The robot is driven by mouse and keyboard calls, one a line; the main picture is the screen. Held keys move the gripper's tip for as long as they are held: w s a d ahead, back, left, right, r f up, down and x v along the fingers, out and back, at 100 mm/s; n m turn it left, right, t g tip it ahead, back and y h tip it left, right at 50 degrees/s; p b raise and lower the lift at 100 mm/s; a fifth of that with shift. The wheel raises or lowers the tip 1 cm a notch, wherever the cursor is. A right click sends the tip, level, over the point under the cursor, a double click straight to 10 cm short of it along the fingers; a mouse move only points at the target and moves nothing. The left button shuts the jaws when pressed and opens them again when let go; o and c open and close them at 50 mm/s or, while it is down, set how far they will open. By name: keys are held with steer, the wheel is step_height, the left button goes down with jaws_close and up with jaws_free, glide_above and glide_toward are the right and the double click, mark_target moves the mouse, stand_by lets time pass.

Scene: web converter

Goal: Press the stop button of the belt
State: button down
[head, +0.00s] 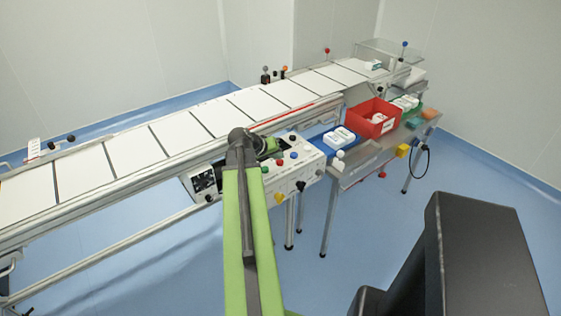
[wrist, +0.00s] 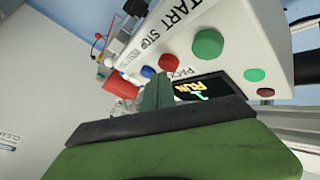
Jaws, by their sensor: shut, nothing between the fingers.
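The white control panel (head: 312,160) of the belt (head: 185,130) is beside its near edge. In the wrist view the panel (wrist: 235,22) is close, with START and STOP lettering. The red stop button (wrist: 167,61) is by the word STOP, between a larger green button (wrist: 207,43) and a blue button (wrist: 148,72). A display (wrist: 205,88) reads RUN, partly covered by my gripper. My gripper (wrist: 157,92) is shut and empty, just below the red button in that picture; contact cannot be told. In the head view my gripper (head: 270,146) is over the panel.
A smaller green button (wrist: 254,74) and small red button (wrist: 265,92) are right of the display. A red bin (head: 372,118) and white bottles (head: 339,163) stand on the side table (head: 360,165). Black and yellow knobs are on the panel's front. Blue floor is open in front.

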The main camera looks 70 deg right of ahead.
mark_target(278, 162)
steer(key=shift+f+b, duration=0.6)
steer(key=shift+b, duration=0.05)
stand_by(0.4)
steer(key=shift+r, duration=0.1)
steer(key=shift+r+p, duration=0.95)
steer(key=shift+p, duration=0.15)
step_height(278, 162, up, 5)
steer(key=p, duration=0.5)
steer(key=shift+r, duration=0.1)
stand_by(0.3)
